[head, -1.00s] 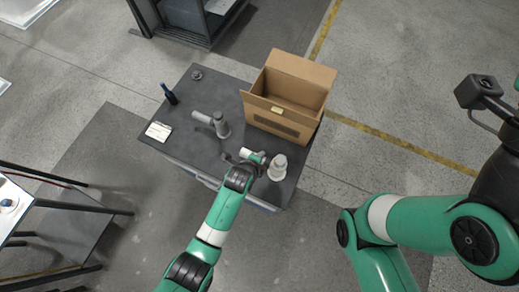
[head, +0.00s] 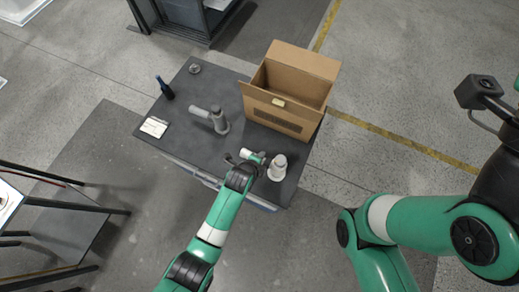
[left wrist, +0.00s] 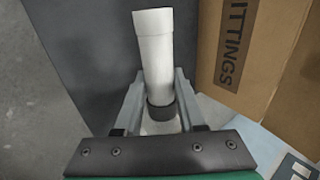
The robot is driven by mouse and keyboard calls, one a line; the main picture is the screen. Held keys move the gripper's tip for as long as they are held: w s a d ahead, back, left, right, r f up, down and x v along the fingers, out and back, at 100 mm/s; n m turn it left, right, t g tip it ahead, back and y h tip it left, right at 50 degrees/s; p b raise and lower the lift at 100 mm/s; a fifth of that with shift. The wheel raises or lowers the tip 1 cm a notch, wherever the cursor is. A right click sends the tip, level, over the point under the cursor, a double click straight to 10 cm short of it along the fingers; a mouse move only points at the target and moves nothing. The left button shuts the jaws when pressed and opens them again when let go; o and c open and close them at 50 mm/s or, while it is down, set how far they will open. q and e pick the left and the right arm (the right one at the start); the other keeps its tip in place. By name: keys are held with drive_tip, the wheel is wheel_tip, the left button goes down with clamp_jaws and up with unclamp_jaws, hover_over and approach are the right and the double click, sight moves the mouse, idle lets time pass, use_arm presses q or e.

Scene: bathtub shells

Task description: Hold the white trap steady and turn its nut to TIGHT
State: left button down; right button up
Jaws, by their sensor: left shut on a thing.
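The white trap (head: 277,170) stands near the right front corner of the dark table, with a white pipe (head: 253,156) reaching left from it. My left gripper (head: 259,166) is at the trap. In the left wrist view the white pipe (left wrist: 154,50) rises between the two fingers of my left gripper (left wrist: 159,78), which is shut on the trap. A dark ring-shaped nut (left wrist: 160,104) sits around the pipe low between the fingers. Any mark on the nut is too small to read. My right arm shows at the right edge, but its gripper is out of view.
An open cardboard box (head: 285,122) stands behind the trap. A grey trap (head: 212,119) stands left of it on the table (head: 185,140). A dark bottle (head: 164,88), a card (head: 153,127) and a small round part (head: 194,69) lie farther left.

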use_arm(q)
drive_tip(key=shift+f+b, duration=1.85)
drive_tip(key=shift+f, duration=0.45)
drive_tip(key=shift+f+b, duration=0.3)
